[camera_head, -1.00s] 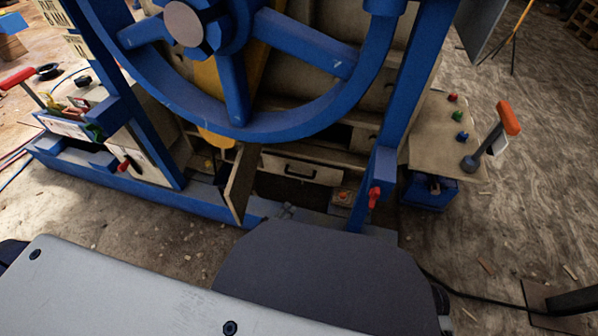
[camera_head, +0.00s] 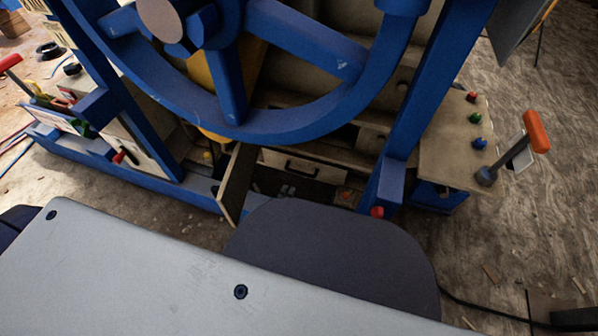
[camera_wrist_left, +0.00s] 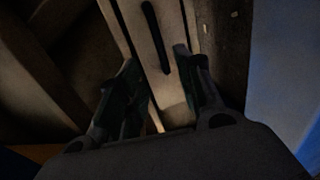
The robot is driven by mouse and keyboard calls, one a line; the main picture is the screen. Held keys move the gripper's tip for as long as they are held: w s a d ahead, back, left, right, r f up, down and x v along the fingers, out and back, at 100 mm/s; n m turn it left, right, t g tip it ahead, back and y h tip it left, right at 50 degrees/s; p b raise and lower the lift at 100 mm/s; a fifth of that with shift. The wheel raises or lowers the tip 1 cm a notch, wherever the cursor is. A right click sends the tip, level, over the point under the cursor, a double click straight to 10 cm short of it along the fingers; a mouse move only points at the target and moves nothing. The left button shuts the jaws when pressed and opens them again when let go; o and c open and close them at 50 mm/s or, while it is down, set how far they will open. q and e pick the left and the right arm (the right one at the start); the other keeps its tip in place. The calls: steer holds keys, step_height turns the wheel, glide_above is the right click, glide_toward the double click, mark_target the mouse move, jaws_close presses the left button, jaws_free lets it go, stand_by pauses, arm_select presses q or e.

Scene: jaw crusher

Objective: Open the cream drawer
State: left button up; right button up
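The cream drawer (camera_head: 330,174) sits in the lower middle of the machine, below the big blue wheel. It has a dark bar handle (camera_head: 302,170) and looks shut. In the left wrist view the drawer front (camera_wrist_left: 137,18) and its black handle (camera_wrist_left: 155,38) run between the fingers. My left gripper (camera_wrist_left: 156,58) is open, with one finger on each side of the handle and apart from it. In the head view its grey fingertips (camera_head: 287,190) show small below the drawer; my arm hides the rest. My right gripper is not in view.
A cream door (camera_head: 236,184) stands swung open left of the drawer. The blue wheel (camera_head: 235,130) hangs above, and a blue post (camera_head: 385,185) stands at right. A small orange-buttoned box (camera_head: 345,197) lies below the drawer. An orange-handled lever (camera_head: 536,131) stands far right.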

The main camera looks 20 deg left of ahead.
mark_target(298, 172)
arm_select(q)
steer(key=shift+w, duration=0.1)
steer(key=shift+b+x, duration=3.05)
steer(key=shift+x, duration=3.75)
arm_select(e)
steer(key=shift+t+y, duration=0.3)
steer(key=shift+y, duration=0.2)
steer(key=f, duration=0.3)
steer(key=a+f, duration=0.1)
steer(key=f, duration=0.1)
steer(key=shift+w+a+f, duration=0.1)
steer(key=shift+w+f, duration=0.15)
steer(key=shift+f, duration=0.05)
arm_select(q)
steer(key=shift+c, duration=0.5)
jaws_close()
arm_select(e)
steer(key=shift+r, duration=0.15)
